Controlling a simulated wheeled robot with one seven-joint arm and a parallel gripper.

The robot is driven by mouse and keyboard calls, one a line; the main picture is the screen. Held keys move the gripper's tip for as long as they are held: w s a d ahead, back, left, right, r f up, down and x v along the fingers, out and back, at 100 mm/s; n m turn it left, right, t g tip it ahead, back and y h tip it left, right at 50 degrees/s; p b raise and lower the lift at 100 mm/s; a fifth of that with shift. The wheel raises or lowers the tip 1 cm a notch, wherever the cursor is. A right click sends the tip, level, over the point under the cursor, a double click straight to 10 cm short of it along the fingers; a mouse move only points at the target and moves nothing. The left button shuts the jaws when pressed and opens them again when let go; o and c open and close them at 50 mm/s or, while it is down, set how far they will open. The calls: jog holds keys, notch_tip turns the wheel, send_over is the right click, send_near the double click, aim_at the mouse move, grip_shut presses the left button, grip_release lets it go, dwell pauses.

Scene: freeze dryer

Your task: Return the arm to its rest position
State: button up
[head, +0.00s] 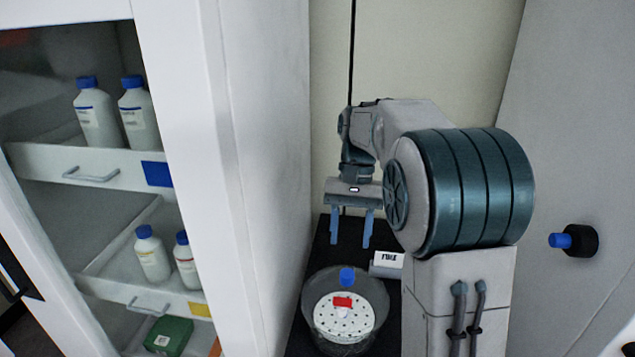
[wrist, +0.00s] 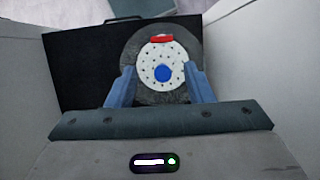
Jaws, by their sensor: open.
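My gripper (head: 352,226) hangs from my folded arm in the head view, with its two blue fingers apart and nothing between them. It also shows in the wrist view (wrist: 161,88), fingers spread and pointing toward a round vessel. In the head view the gripper is above and behind that round clear vessel (head: 378,296), apart from it. The vessel holds a white perforated disc (head: 330,318) with a red piece (head: 343,302) and a blue knob (head: 347,277). The arm's upper links cover part of the wall behind.
A white cabinet (head: 180,90) stands close on the left, its shelves holding blue-capped bottles (head: 98,115) and a green box (head: 168,335). The vessel stands on a black surface (head: 322,255) beside a small white labelled block (head: 386,264). A black-and-blue knob (head: 575,240) sticks out at right.

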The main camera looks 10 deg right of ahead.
jog(key=s+f+n+t, duration=0.1)
jog(key=s+f+t, duration=0.1)
jog(key=s, duration=0.7)
jog(key=s+f+n+t+h, duration=0.1)
jog(key=s+t, duration=0.4)
jog(key=s, duration=0.5)
jog(key=shift+a+f+n, duration=0.15)
jog(key=shift+f+n, duration=0.25)
jog(key=shift+n, duration=0.4)
